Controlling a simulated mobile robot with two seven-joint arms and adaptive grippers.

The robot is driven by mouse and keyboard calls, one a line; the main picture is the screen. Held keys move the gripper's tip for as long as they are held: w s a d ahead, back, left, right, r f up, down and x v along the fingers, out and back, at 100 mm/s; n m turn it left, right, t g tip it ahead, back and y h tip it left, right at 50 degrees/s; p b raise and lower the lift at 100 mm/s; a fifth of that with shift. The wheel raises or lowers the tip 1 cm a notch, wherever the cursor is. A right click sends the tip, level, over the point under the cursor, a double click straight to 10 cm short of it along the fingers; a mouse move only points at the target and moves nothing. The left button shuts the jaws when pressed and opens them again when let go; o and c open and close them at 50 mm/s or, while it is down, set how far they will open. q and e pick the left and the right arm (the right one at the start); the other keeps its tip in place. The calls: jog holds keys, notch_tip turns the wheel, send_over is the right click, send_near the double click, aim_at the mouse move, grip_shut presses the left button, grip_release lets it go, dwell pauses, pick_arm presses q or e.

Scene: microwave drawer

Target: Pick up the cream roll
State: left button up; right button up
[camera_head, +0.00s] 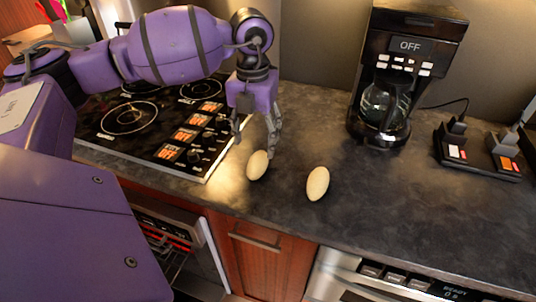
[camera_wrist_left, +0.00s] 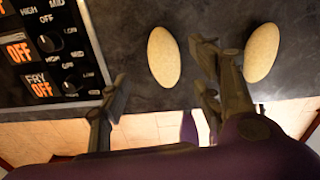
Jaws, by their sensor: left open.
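Two smooth, oval, cream-coloured rolls lie on the dark countertop in the head view: a left roll (camera_head: 257,165) and a right roll (camera_head: 318,183). My left gripper (camera_head: 254,146) points down close to the left roll, with its fingers spread. In the left wrist view, the left roll (camera_wrist_left: 163,57) appears ahead of the gap between the open fingers of my left gripper (camera_wrist_left: 160,88), with nothing held. The right roll (camera_wrist_left: 261,52) lies outside the right-hand finger there. Exact height above the counter is hard to tell. My right gripper is out of view.
A black cooktop (camera_head: 150,130) with burners and knobs lies left of the rolls. A black coffee maker (camera_head: 405,75) stands at the back, with a power strip (camera_head: 480,150) to its right. The counter's front edge is near the rolls; the counter (camera_head: 420,195) is clear to their right.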

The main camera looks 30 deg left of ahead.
aim_at(257, 159)
pick_arm(q)
jog(key=shift+s+f, duration=0.15)
jog(key=shift+f, duration=0.75)
jog(key=shift+s+f, duration=0.2)
jog(key=shift+f, duration=0.1)
jog(key=shift+d+f, duration=0.1)
jog(key=shift+f, duration=0.2)
notch_tip(257, 159, down, 4)
jog(key=shift+w+d+r+p, duration=0.1)
jog(key=shift+d+p, duration=0.05)
jog(key=shift+p, duration=0.3)
jog(key=shift+f, duration=0.25)
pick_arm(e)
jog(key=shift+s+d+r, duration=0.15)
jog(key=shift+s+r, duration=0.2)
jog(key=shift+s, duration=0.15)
pick_arm(q)
jog(key=c, duration=1.1)
jog(key=shift+c, duration=0.7)
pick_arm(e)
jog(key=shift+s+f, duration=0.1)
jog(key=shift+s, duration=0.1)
